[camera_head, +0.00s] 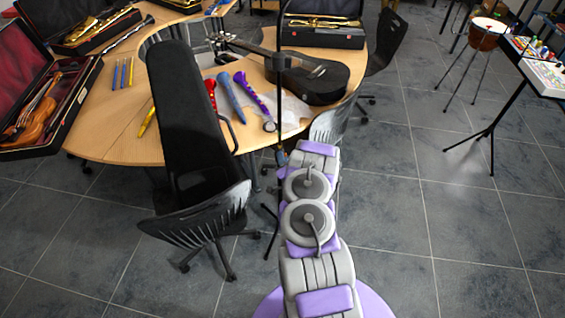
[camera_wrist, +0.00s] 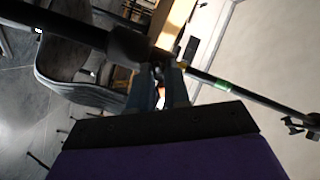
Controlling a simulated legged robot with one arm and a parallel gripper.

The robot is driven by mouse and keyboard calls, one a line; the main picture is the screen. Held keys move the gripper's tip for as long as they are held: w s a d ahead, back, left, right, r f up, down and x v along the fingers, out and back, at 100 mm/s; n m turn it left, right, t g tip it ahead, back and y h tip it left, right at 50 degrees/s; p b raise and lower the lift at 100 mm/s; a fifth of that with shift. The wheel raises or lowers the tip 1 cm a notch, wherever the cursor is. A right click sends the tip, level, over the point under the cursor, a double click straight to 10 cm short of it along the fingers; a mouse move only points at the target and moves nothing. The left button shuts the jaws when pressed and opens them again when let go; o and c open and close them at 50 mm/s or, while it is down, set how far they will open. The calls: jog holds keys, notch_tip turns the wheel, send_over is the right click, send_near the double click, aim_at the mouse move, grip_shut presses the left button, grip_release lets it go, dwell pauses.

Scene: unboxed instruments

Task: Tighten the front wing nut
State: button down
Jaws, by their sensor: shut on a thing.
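A black stand pole (camera_head: 280,75) rises in front of the table in the head view, just beyond my arm. In the wrist view the stand shows as a thick dark tube with a black clamp joint (camera_wrist: 128,45) and a thinner rod (camera_wrist: 240,92) with a green and yellow band. My gripper (camera_wrist: 160,72) has its two bluish fingers closed at the side of this joint, on the small wing nut, which is mostly hidden between the fingertips. In the head view my gripper (camera_head: 282,158) is small at the pole, and the nut cannot be made out.
A long black case (camera_head: 190,120) leans on a chair (camera_head: 205,215) at left. Another chair back (camera_head: 330,125) is close beside my arm. Open floor (camera_head: 430,220) lies right.

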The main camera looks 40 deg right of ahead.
jog(key=shift+s+f+m+b, duration=0.15)
jog(key=shift+m+b, duration=0.25)
jog(key=shift+m, duration=1.25)
jog(key=shift+f+m+b, duration=0.1)
jog(key=shift+m+b, duration=0.25)
jog(key=shift+m, duration=1.3)
jog(key=c, duration=1.4)
grip_release()
jog(key=o, duration=0.3)
jog(key=shift+d+r, duration=0.1)
jog(key=shift+d, duration=0.05)
jog(key=p+v, duration=0.5)
jog(key=v, duration=1.2)
jog(key=shift+p, duration=0.35)
